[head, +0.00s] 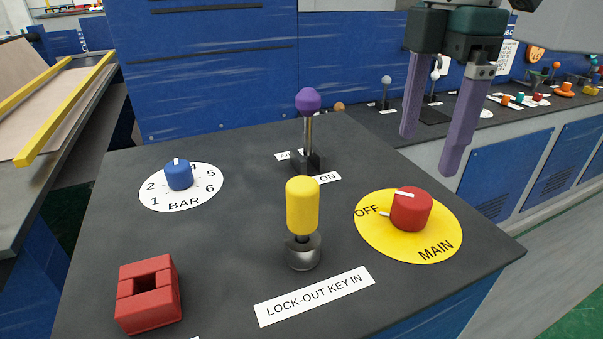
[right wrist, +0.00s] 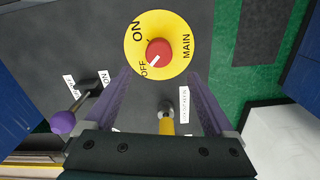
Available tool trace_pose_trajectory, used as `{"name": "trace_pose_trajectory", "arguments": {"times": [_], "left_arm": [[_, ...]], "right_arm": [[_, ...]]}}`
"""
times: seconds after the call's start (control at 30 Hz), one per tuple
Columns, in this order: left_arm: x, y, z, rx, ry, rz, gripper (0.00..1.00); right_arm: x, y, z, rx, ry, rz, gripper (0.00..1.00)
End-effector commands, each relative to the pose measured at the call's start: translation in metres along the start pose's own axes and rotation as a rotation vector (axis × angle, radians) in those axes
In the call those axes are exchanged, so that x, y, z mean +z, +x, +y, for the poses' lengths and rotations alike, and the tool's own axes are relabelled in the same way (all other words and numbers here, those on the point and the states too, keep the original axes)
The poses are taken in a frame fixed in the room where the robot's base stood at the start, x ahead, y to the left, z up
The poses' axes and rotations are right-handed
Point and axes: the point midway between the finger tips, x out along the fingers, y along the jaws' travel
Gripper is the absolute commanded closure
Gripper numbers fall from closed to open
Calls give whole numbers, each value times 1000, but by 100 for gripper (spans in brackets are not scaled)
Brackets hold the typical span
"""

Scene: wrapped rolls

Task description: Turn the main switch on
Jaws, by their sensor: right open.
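The main switch is a red knob (head: 410,209) on a round yellow plate (head: 432,245) marked OFF and MAIN, on the dark panel top. Its white line points toward OFF. In the right wrist view the red knob (right wrist: 158,52) sits on the yellow plate (right wrist: 175,27), where ON and OFF both show, and the line points toward OFF. My right gripper (head: 428,155) has two purple fingers, open and empty, above and behind the knob, apart from it. In the right wrist view the knob lies beyond the gap between the fingertips (right wrist: 158,78). My left gripper is not in view.
A yellow-handled lock-out key (head: 302,205) stands upright left of the switch. A purple-knobbed lever (head: 308,101) stands behind it. A blue BAR dial (head: 178,174) and a red block (head: 148,295) are on the left.

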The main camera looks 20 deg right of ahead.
Motion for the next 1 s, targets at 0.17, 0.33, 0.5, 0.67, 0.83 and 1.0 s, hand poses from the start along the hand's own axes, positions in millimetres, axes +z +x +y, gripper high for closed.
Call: {"name": "trace_pose_trajectory", "arguments": {"times": [0.17, 0.33, 0.5, 0.67, 0.83, 1.0], "left_arm": [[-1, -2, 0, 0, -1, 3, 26], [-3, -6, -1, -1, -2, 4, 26], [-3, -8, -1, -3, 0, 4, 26], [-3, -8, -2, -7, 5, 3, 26], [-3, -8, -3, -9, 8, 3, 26], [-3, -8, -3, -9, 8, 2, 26]], "right_arm": [[3, 13, 1, -5, 0, -1, 11], [3, 45, 0, -6, 0, -2, 11], [2, 75, 0, -4, 0, -1, 11], [2, 92, 1, -2, 0, 0, 11], [2, 97, 1, 0, 0, 1, 11], [2, 97, 1, 0, -1, 0, 12]]}}
